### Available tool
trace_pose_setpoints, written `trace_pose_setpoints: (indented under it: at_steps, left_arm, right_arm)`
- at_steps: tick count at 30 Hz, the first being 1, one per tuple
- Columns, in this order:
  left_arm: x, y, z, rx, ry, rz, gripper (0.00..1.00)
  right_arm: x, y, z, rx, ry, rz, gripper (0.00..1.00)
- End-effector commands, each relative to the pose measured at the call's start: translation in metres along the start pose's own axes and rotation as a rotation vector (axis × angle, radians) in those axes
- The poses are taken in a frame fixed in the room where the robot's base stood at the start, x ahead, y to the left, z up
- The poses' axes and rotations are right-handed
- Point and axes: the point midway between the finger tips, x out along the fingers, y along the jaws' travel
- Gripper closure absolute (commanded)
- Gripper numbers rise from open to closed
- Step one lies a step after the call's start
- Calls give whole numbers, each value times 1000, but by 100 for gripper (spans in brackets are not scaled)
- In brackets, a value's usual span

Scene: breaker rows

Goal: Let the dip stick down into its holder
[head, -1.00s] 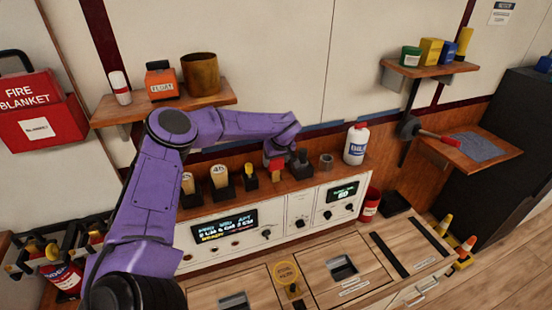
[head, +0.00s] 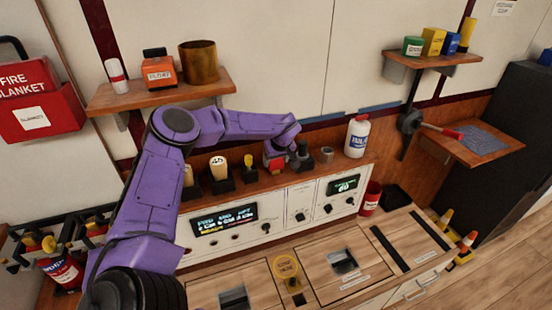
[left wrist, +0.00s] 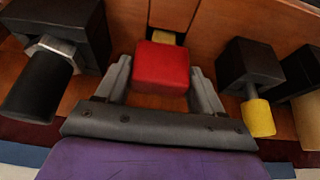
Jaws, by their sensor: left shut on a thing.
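The dip stick shows as a red block-shaped head (left wrist: 162,68) between the fingers of my left gripper (left wrist: 165,88) in the left wrist view. Its red end (head: 277,167) also shows just under the gripper in the head view, low over the wooden ledge. My left gripper is shut on it. A dull yellow piece (left wrist: 167,37) shows just beyond the red head. I cannot tell whether it is part of the stick or its holder. The stick's lower end and its seat are hidden. My right gripper is not in view.
On the ledge (head: 230,193), black blocks with a cream cylinder (head: 219,164) and a yellow cylinder (head: 248,161) stand left of the gripper. A black block with a dark handle (head: 303,157) stands close on its right, then a metal ring (head: 327,154) and a white bottle (head: 357,138).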

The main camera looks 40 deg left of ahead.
Motion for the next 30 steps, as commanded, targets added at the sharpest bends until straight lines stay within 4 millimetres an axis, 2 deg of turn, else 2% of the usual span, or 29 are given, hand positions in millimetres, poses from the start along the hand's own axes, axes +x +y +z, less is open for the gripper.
trace_pose_setpoints:
  at_steps: [7, 8, 10, 20, 23, 30]
  left_arm:
    - [9, 0, 4, 0, 0, 0, 85]
    - [8, 0, 3, 0, 1, 1, 26]
    - [7, 0, 3, 0, 1, 1, 3]
    - [4, 0, 3, 0, 0, 2, 3]
    - [-11, 2, 3, -1, 1, 5, 3]
    - [-68, 1, 3, 0, 3, 5, 3]
  right_arm:
    - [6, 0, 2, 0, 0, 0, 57]
    - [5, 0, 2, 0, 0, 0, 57]
    - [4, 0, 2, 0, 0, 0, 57]
    - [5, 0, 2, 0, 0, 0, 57]
    - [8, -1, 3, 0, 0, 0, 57]
    - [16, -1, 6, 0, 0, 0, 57]
